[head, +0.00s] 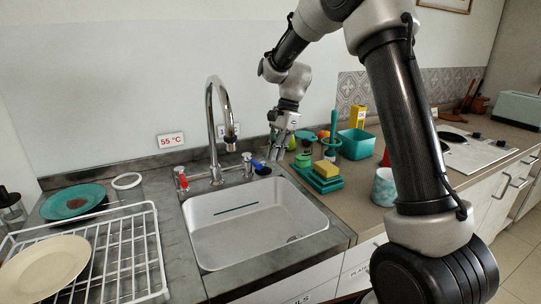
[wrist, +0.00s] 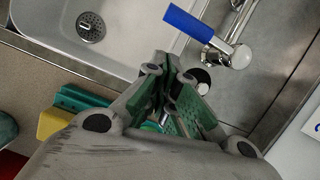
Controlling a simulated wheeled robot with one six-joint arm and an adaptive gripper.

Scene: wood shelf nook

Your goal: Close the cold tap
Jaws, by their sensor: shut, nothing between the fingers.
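The cold tap's blue lever (head: 257,164) is on the right side of the sink mixer. In the wrist view the blue lever (wrist: 188,24) extends from its chrome valve (wrist: 240,56) toward the basin edge. My gripper (head: 279,156) is shut and empty, just right of the lever in the head view. In the wrist view its fingertips (wrist: 165,68) are apart from the lever in the picture; the exact gap cannot be told. The chrome spout (head: 212,120) arches over the basin, and I see no clear water stream. The red hot lever (head: 182,179) is on the left.
The white sink basin (head: 258,225) has a drain (wrist: 90,27). A green caddy with a yellow sponge (head: 326,169), a teal box (head: 356,143) and a marbled cup (head: 384,188) stand right of it. A dish rack (head: 110,250) is left. A "55 °C" sign (head: 171,140) is behind.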

